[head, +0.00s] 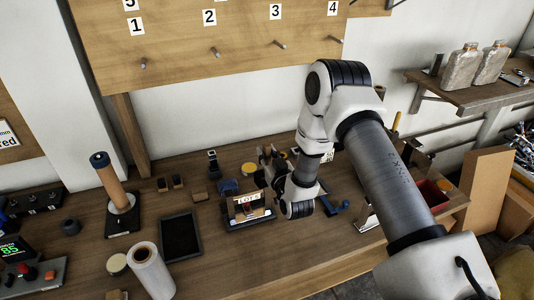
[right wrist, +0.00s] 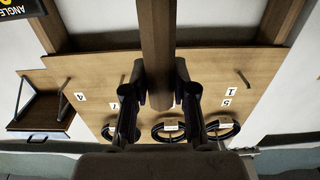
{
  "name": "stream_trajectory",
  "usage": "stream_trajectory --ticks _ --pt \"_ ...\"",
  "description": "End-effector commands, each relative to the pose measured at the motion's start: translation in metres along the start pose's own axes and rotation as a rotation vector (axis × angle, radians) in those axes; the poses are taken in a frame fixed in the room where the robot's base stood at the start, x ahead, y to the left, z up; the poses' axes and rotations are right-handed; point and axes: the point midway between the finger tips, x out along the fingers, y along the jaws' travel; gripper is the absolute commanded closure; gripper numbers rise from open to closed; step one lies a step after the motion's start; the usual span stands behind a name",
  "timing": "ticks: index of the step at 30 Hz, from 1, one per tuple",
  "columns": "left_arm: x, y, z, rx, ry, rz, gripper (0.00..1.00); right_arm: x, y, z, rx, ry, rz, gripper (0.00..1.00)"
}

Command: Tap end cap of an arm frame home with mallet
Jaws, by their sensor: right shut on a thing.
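My right gripper (head: 272,172) is over the bench, just behind a small labelled stand (head: 248,210); my own arm and wrist partly hide it. In the right wrist view its fingers (right wrist: 160,88) are closed on a long brown bar (right wrist: 157,35), which looks like the mallet's handle. The bar runs out of the top of that view, and I cannot make out a mallet head. The stand carries a "LOT" label and small parts. I cannot clearly pick out the arm frame or its end cap. My left gripper is not in view.
The wooden bench (head: 200,265) has a black tray (head: 180,237), a white roll (head: 151,271) and a tan cylinder on a dark base (head: 116,187) at left. A red bin (head: 432,193) is at right. A numbered peg board (head: 180,40) rises behind. Bare bench lies in front of the stand.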

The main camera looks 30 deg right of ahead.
Motion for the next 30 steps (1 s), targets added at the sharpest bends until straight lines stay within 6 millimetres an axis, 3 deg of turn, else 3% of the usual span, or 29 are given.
stream_trajectory --ticks 5,18,30 --pt "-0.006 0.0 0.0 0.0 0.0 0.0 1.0 0.0 0.0 -0.008 0.0 0.0 0.0 1.0" --pt "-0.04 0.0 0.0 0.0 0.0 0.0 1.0 0.0 0.0 -0.06 0.001 0.002 0.001 1.0" --pt "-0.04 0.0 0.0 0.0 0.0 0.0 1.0 0.0 0.0 -0.061 0.0 0.002 0.0 1.0"
